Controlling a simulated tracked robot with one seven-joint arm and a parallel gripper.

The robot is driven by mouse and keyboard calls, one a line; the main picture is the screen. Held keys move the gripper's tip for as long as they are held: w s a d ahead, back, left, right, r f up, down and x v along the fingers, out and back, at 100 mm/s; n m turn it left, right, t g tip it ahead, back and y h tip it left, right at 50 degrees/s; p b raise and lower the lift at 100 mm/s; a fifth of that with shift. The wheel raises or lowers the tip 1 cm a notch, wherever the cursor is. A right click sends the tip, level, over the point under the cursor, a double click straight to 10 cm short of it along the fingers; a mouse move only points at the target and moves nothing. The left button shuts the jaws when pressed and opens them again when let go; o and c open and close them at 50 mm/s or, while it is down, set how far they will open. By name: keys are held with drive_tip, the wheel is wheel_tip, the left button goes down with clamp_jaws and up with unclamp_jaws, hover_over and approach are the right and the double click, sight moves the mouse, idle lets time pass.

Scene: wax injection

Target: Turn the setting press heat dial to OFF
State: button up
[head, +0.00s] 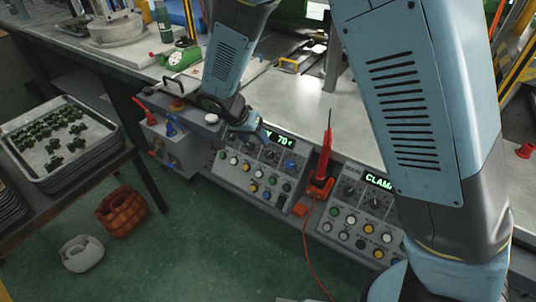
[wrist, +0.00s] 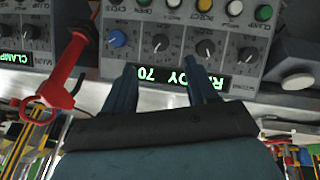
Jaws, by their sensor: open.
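A grey control panel (head: 262,180) below the bench front carries a green display (head: 281,140) reading 70°. A row of dials shows there: a blue knob (wrist: 117,38) and black knobs (wrist: 160,43), (wrist: 205,48) and (wrist: 247,54). The dial labels are too small to read, so I cannot tell which is the heat dial or where OFF is. My gripper (wrist: 162,85) is open and empty in front of this panel, its fingers apart near the display and dials.
A red-handled tool (head: 326,155) stands right of the panel, with an orange cord. A second panel, its display (head: 379,181) reading "CLAM", is partly behind my arm. Left of the panel is a grey box (head: 180,150) with red and blue levers. Coloured buttons (wrist: 234,7) line the panel.

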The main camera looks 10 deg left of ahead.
sight(269, 156)
drive_tip(key=x, duration=1.1)
drive_tip(key=shift+f, duration=0.1)
drive_tip(key=c, duration=1)
drive_tip(key=shift+d, duration=0.3)
drive_tip(key=shift+c, duration=0.3)
drive_tip(key=shift+a, duration=0.15)
